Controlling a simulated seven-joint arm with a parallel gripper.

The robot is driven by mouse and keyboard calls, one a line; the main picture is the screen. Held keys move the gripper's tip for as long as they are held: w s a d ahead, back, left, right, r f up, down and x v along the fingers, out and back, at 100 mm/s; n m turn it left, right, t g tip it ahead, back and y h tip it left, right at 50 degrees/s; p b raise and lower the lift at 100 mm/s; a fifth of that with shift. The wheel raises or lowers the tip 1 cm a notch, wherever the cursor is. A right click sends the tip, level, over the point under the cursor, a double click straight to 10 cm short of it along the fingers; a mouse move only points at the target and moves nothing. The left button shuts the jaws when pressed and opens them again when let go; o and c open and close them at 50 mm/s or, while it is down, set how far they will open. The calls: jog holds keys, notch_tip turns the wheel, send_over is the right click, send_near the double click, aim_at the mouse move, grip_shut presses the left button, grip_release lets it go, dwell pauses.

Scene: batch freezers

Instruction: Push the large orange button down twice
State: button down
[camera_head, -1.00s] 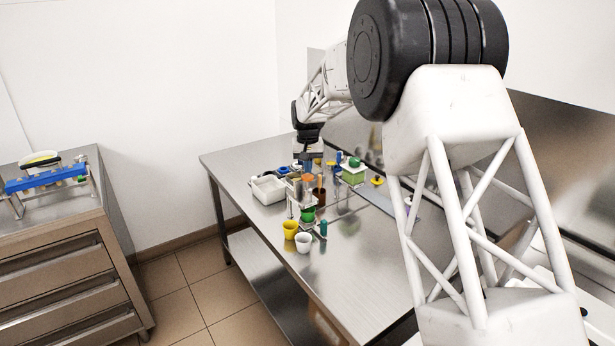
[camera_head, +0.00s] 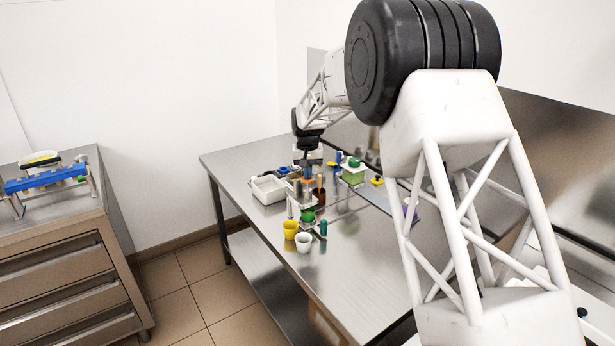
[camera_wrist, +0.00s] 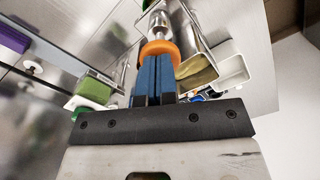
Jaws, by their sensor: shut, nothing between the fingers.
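The large orange button (camera_wrist: 159,48) shows in the wrist view as a round orange cap below a metal cylinder, just past my fingertips. My gripper (camera_wrist: 154,60) is shut, its two blue fingers side by side with nothing between them. The fingertips overlap the button's near edge in this view; I cannot tell whether they touch it. In the head view my gripper (camera_head: 308,168) points down over the cluttered part of the steel table, with a small orange spot of the button (camera_head: 308,181) right below the fingers.
A white tray (camera_head: 268,190) lies left of the button. A yellow cup (camera_head: 290,229) and a white cup (camera_head: 303,242) stand nearer the camera. A green block (camera_head: 353,177) stands to the right. The front of the steel table (camera_head: 350,290) is clear.

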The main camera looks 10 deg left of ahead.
jog(key=shift+f, duration=0.85)
dwell(0.8)
jog(key=shift+r, duration=2.3)
notch_tip(320, 180, up, 5)
dwell(0.7)
